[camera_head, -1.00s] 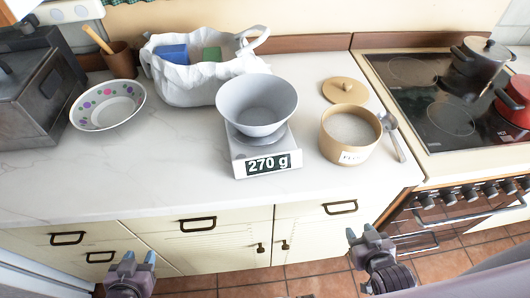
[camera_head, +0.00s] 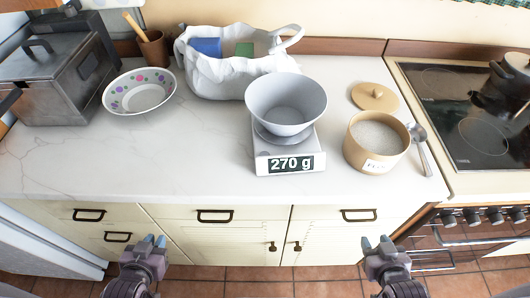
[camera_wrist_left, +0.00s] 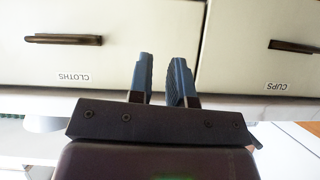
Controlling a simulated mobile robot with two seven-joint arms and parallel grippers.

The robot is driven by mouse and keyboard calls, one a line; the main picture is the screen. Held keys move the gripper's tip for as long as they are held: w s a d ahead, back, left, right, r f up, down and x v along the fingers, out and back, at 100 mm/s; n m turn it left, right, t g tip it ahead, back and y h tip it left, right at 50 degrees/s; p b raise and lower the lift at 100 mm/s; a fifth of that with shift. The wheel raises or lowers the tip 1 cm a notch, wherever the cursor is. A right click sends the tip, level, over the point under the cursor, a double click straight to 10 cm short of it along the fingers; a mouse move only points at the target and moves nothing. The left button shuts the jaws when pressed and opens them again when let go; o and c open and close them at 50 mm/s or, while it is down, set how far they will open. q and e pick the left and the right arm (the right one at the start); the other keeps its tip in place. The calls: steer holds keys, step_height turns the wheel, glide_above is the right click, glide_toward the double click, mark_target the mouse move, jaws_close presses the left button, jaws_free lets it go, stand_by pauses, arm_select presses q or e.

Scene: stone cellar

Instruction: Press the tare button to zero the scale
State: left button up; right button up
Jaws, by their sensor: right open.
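The white scale (camera_head: 262,147) stands near the front of the marble counter, its front display (camera_head: 291,164) reading "270 g". A grey bowl (camera_head: 287,98) sits on top of it. I cannot make out a tare button. My left gripper (camera_head: 155,240) is in front of the counter, low and left of the scale, apart from it. In the left wrist view its two blue-grey fingers (camera_wrist_left: 160,80) have a narrow gap with nothing between them. My right gripper (camera_head: 375,243) is open and empty, low in front of the counter and right of the scale.
A tan flour canister (camera_head: 357,158) stands right of the scale, with its lid (camera_head: 374,96) behind and a spoon (camera_head: 425,160) beside it. A white bag (camera_head: 225,86) is behind; a dotted bowl (camera_head: 139,92) is left. The front-left counter (camera_head: 180,160) is clear. Drawers and cupboards (camera_head: 215,240) lie below.

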arm_select(q)
jaws_close()
steer(key=shift+s+f, duration=0.15)
steer(key=shift+s, duration=0.1)
steer(key=shift+w, duration=0.25)
stand_by(0.8)
steer(key=shift+s, duration=0.1)
